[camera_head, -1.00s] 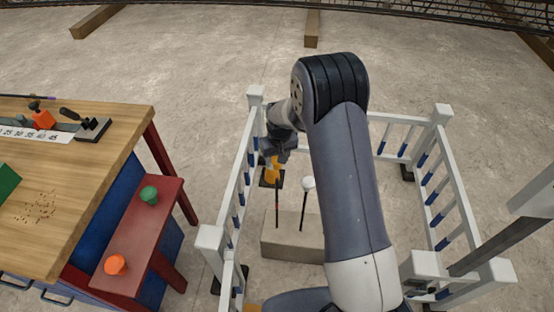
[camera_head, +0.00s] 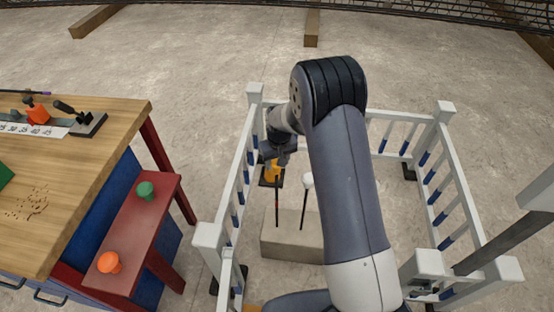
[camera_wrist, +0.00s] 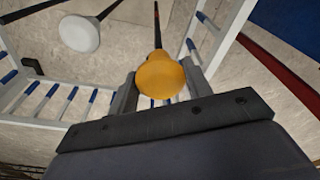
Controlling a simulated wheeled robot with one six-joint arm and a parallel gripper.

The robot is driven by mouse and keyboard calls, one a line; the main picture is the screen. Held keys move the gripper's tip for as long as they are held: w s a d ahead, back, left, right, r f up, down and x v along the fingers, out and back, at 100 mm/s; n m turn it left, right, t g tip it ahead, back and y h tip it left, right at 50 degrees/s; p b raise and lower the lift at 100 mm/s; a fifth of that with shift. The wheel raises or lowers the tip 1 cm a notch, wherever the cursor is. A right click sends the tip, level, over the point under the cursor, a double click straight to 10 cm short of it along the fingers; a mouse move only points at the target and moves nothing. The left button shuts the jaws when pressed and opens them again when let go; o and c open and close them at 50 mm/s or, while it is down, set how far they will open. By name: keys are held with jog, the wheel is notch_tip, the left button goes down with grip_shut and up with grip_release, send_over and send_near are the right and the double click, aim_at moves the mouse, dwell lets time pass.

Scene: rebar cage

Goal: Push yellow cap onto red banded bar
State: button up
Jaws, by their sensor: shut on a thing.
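The yellow cap (camera_head: 271,173) is gripped between the two fingers of my gripper (camera_head: 275,160), inside the white-railed pen. In the wrist view the cap (camera_wrist: 160,76) sits between the grey fingers of my gripper (camera_wrist: 162,88), its wide round face toward the camera. The red banded bar (camera_head: 277,207) stands upright just below the cap. In the wrist view the bar (camera_wrist: 156,26) runs out from behind the cap, roughly in line with it. The cap hides the bar's near end, so I cannot tell whether the bar is inside it.
A second bar (camera_head: 303,210) with a white cap (camera_head: 308,181) stands close on the right, on the same concrete block (camera_head: 290,246). White railings (camera_head: 240,165) with blue-marked posts surround the block. A red shelf (camera_head: 128,240) with green and orange caps stands left, beside a wooden workbench.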

aim_at(277, 176)
jog(key=shift+f+b, duration=0.45)
jog(key=shift+f, duration=0.5)
jog(key=shift+f+b, duration=2.3)
jog(key=shift+f, duration=0.2)
dwell(1.1)
jog(key=o, duration=1)
jog(key=r, duration=0.7)
jog(key=s+r+p, duration=0.1)
jog(key=r, duration=0.2)
jog(key=shift+s+d+r, duration=0.1)
jog(key=shift+d+r, duration=0.1)
jog(key=shift+r, duration=0.15)
